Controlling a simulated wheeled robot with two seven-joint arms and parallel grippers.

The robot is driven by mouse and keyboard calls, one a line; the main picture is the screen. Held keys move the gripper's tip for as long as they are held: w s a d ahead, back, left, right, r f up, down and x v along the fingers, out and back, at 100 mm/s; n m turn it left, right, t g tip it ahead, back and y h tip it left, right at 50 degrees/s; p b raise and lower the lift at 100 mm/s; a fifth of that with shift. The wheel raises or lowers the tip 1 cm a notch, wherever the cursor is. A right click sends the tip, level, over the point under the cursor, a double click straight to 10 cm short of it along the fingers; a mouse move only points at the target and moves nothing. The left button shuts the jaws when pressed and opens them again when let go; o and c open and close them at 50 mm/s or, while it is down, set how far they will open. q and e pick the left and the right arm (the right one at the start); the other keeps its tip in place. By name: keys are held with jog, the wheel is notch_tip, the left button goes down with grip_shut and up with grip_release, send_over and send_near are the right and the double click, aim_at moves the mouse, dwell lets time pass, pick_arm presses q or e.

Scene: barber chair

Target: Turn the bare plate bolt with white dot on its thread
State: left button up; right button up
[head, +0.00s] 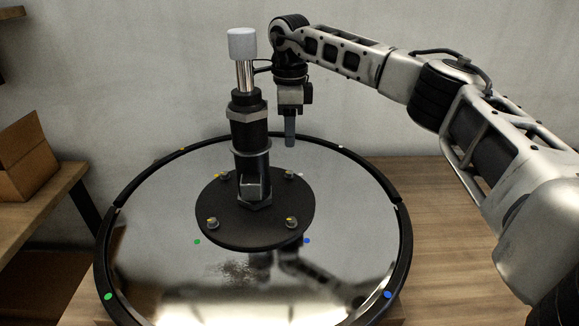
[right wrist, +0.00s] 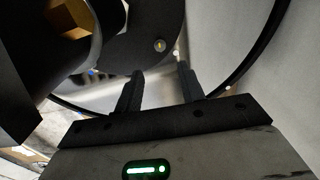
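A black round plate (head: 240,236) with several small bolts sits at the middle of a shiny disc. The far right bolt (head: 289,174) is nearest a small white mark on the disc; the dot on its thread is too small to make out. My right gripper (head: 290,143) points down behind and above that bolt, apart from it. In the right wrist view its two fingers (right wrist: 161,72) are spread with nothing between them. A plate bolt (right wrist: 159,45) shows just beyond the fingertips, roughly centred between them. My left gripper is not in view.
A black column (head: 250,150) with a chrome rod and grey cap (head: 242,44) rises from the plate, left of my right gripper. A black ring (head: 404,240) edges the shiny disc (head: 150,250), on a wooden table (head: 450,220). A cardboard box (head: 25,160) stands at left.

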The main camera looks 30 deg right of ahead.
aim_at(290, 174)
notch_tip(290, 174, down, 10)
jog(key=shift+r, duration=0.2)
grip_shut()
